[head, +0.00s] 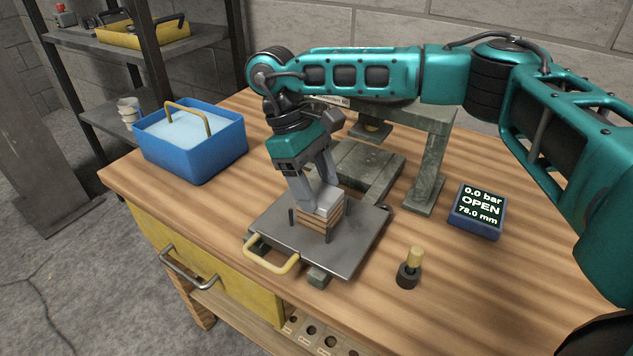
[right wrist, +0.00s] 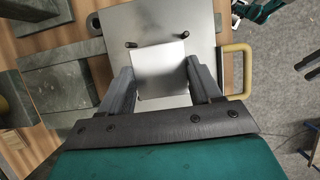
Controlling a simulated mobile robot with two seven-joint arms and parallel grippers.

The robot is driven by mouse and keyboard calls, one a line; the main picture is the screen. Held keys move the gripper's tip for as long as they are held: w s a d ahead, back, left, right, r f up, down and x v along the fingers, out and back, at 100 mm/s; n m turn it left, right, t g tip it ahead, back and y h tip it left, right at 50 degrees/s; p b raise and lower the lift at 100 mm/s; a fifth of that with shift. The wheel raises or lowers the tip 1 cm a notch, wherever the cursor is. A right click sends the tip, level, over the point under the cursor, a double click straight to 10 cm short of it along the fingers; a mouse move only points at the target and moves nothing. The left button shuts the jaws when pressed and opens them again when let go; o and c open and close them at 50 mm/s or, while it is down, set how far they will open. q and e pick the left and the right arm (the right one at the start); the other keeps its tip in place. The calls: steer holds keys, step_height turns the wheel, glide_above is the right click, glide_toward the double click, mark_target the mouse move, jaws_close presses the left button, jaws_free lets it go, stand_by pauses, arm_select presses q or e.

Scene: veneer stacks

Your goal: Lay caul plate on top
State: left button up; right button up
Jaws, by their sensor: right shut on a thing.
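The caul plate (head: 329,199) is a flat, light grey square. It sits level at the top of the striped veneer stack (head: 316,224), with no clear gap between them. The stack stands among dark upright pins on a grey metal tray (head: 355,258) with a yellow handle. My right gripper (head: 318,203) points down from above and is shut on the caul plate by two opposite sides. In the right wrist view the plate (right wrist: 162,72) lies between the fingers and hides the stack.
Behind the tray stands a grey press (head: 428,160) with an open bed. A display (head: 477,211) reads 0.0 bar, OPEN, 78.0 mm. A yellow-handled tool (head: 410,268) stands at the front right. A blue tub (head: 205,160) is at the bench's left. The right bench top is mostly clear.

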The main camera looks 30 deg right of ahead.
steer(key=shift+f, duration=0.15)
steer(key=o, duration=0.9)
steer(key=shift+o, duration=1.3)
steer(key=p+v, duration=0.1)
steer(key=v, duration=1.1)
steer(key=shift+a, duration=0.1)
